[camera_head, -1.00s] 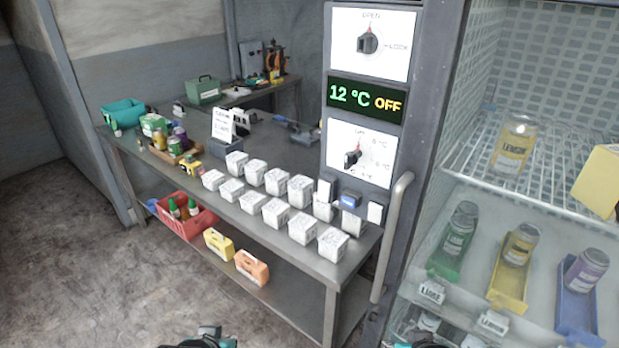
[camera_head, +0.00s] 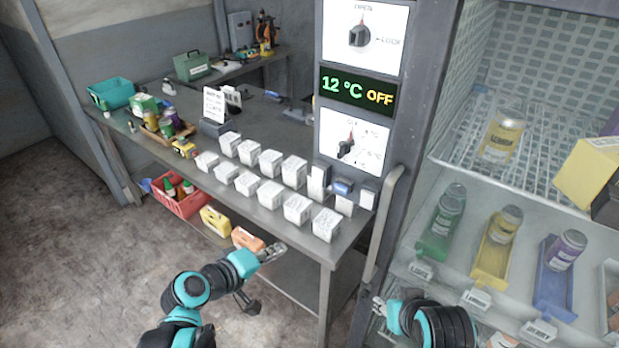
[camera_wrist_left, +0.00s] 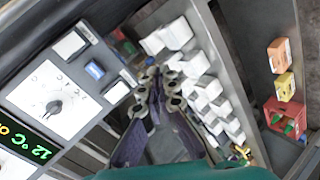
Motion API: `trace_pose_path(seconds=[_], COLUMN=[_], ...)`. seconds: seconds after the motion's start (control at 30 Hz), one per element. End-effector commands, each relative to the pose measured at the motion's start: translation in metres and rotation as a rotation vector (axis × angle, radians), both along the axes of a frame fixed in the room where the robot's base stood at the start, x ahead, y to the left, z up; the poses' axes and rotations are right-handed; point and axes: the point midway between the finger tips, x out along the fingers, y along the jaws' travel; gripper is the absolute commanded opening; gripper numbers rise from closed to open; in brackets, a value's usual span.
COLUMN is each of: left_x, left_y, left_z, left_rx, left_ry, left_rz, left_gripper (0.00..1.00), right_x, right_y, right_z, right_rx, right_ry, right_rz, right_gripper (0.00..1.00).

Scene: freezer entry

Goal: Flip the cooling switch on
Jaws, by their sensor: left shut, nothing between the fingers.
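The control post carries a lower white panel with a black dial (camera_head: 346,148), marked OFF and °C values; the dial also shows in the left wrist view (camera_wrist_left: 54,107). Above it, the display (camera_head: 357,91) reads 12 °C OFF. An upper dial (camera_head: 359,36) is marked OPEN and LOCK. My left gripper (camera_head: 272,253) is shut and empty, in front of the bench edge, below and left of the lower dial and apart from it. Its fingers (camera_wrist_left: 160,82) show in the wrist view. My right gripper (camera_head: 379,304) is low, near the post; its fingers are too small to judge.
White boxes (camera_head: 270,194) stand in rows on the metal bench, close to the post. A blue button (camera_head: 343,187) sits below the lower panel. A vertical door handle (camera_head: 383,215) sticks out at the post's right. A glass-fronted freezer with jars is at right. The floor at left is clear.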

Motion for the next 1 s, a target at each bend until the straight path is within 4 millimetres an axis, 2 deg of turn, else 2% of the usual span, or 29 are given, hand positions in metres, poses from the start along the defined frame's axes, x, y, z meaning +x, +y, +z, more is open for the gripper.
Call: trace_pose_path(seconds=[0.03,0.1,0.2,0.3,0.77,0.87,1.0], left_x=[0.014,0.028,0.041,0.047,0.052,0.059,0.079], left_y=[-0.001,-0.002,0.0,0.003,0.002,-0.004,-0.019], left_z=[0.019,0.036,0.053,0.063,0.065,0.063,0.06], left_rx=[-0.103,-0.243,-0.392,-0.478,-0.516,-0.515,-0.514], left_ry=[-0.013,-0.03,-0.048,-0.058,-0.061,-0.061,-0.061], left_rz=[0.027,0.058,0.091,0.109,0.115,0.114,0.112], left_gripper=[0.0,0.0,0.0,0.0,0.0,0.0,0.0], right_x=[0.0,0.0,0.0,0.0,0.0,0.0,0.0], right_y=[0.0,0.0,0.0,0.0,0.0,0.0,0.0], right_z=[0.013,0.02,0.027,0.03,0.029,0.027,0.023], right_rx=[0.0,0.0,0.0,0.0,0.0,0.0,0.0], right_ry=[0.0,0.0,0.0,0.0,0.0,0.0,0.0], right_rz=[0.0,0.0,0.0,0.0,0.0,0.0,0.0], right_gripper=[0.4,0.4,0.4,0.4,0.4,0.4,0.4])
